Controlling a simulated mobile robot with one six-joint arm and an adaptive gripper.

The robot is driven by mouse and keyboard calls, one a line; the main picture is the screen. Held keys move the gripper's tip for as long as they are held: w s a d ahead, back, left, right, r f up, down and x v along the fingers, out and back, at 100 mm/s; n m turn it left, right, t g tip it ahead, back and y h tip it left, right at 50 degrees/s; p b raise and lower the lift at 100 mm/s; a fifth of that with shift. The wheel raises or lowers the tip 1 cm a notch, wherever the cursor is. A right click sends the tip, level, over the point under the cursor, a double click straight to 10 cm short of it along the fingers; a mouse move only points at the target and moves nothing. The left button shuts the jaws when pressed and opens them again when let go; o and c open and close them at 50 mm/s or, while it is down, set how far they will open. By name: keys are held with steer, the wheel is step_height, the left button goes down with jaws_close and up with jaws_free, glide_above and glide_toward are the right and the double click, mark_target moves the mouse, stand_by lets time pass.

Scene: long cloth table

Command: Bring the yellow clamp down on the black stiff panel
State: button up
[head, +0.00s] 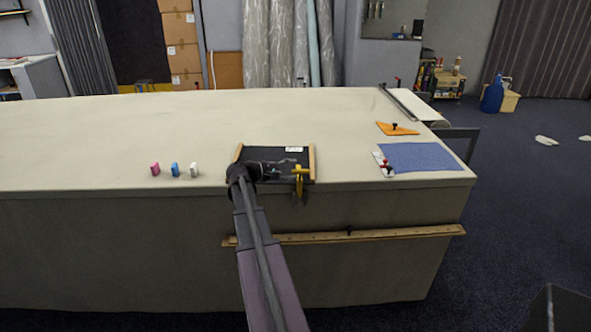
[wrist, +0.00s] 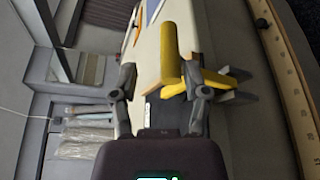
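The black stiff panel (head: 262,155) lies near the table's front edge, with a wooden strip at each end and a white label at its back. The yellow clamp (head: 299,172) is at its front right, by the table edge; I cannot tell whether it touches the panel. In the wrist view the yellow clamp (wrist: 170,55) shows close up, a bar with a lever pointing right. My gripper (wrist: 160,82) has its fingers apart, with the clamp close to its right finger. In the head view my arm hides the panel's front left part.
A blue cloth (head: 425,157) and an orange triangle (head: 391,128) lie to the right. A wooden rail (head: 350,236) runs along the table's front. The table's middle is clear.

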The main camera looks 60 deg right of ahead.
steer(key=p+v, duration=0.2)
steer(key=v, duration=1)
stand_by(1.4)
steer(key=shift+w+a, duration=0.1)
stand_by(0.6)
steer(key=w+a+f+t+y+p, duration=0.1)
steer(key=a+f+t+y, duration=0.15)
steer(key=a, duration=0.65)
steer(key=w+a+f+n+t+y+p, duration=0.1)
steer(key=a+f+t+y+p, duration=0.15)
steer(key=a, duration=0.55)
steer(key=w+a+f+t+y, duration=0.1)
steer(key=a+f+t+y, duration=0.15)
steer(key=a, duration=0.65)
steer(key=s+a+f+y+p, duration=0.1)
steer(key=s+a+y, duration=0.1)
steer(key=a, duration=0.9)
steer(key=s+a+y+p, duration=0.1)
steer(key=a+y, duration=0.3)
steer(key=a, duration=0.7)
steer(key=shift+s+a+f+t+p, duration=0.35)
steer(key=shift+s+f+t, duration=0.1)
steer(key=shift+s, duration=0.1)
steer(key=shift+d, duration=0.1)
